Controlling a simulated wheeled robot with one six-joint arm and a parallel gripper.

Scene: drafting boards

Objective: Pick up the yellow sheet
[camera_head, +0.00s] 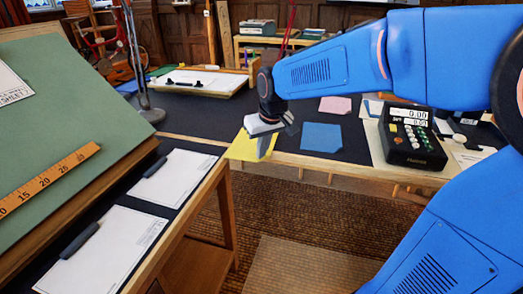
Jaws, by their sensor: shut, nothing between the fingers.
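The yellow sheet (241,149) lies at the near edge of the dark-topped table, left of the blue sheet. Its right part is hidden behind my gripper (263,153). My gripper points down in front of the sheet, with its fingers shut and empty. The fingertips overlap the sheet's right side in this view. I cannot tell whether they touch it.
A blue sheet (321,137) and a pink sheet (335,105) lie to the right. A black calculator (411,138) stands further right. A green drafting board (60,125) and a side table with white sheets (118,245) fill the left. A lamp base (153,116) stands behind.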

